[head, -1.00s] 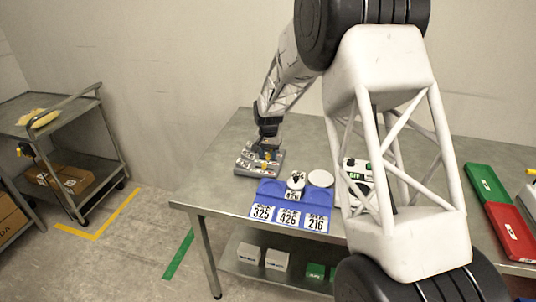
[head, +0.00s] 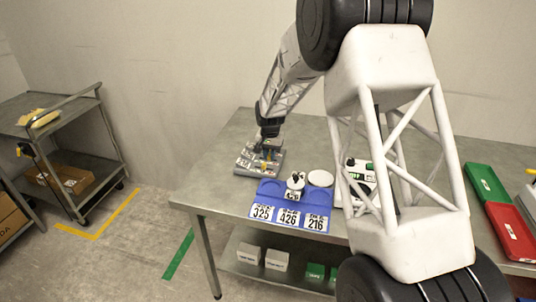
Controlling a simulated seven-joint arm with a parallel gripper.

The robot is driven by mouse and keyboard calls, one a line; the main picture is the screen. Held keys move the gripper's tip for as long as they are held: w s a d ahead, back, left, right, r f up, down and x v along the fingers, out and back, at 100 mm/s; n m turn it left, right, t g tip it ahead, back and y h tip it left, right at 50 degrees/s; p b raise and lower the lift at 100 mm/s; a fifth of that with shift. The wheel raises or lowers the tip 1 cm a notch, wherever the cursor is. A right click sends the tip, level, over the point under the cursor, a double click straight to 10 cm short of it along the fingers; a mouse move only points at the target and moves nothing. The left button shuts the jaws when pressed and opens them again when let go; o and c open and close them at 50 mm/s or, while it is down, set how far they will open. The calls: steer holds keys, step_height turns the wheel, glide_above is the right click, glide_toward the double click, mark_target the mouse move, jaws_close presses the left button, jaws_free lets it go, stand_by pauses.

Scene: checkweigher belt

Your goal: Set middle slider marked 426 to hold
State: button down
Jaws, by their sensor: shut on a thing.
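A grey slider unit (head: 245,167) with small white labels and yellow parts sits on the metal table, near its left end. My gripper (head: 267,150) points down over the back right part of this unit. Its jaws are shut on a slider knob there, but the fingers and the arm's end hide most of it. I cannot read which number marks that slider, nor its exact position.
A blue holder (head: 268,188) with cards 325, 426 and 216 stands in front of the unit. A white disc (head: 320,178) and a small dial-like item (head: 295,181) lie behind the cards. Green (head: 487,183) and red (head: 511,232) trays lie at the right.

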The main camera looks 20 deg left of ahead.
mark_target(275, 160)
steer(key=shift+d, duration=1)
steer(key=c, duration=1.1)
jaws_free()
steer(key=shift+d, duration=0.1)
steer(key=shift+r, duration=0.15)
steer(key=shift+r, duration=3.8)
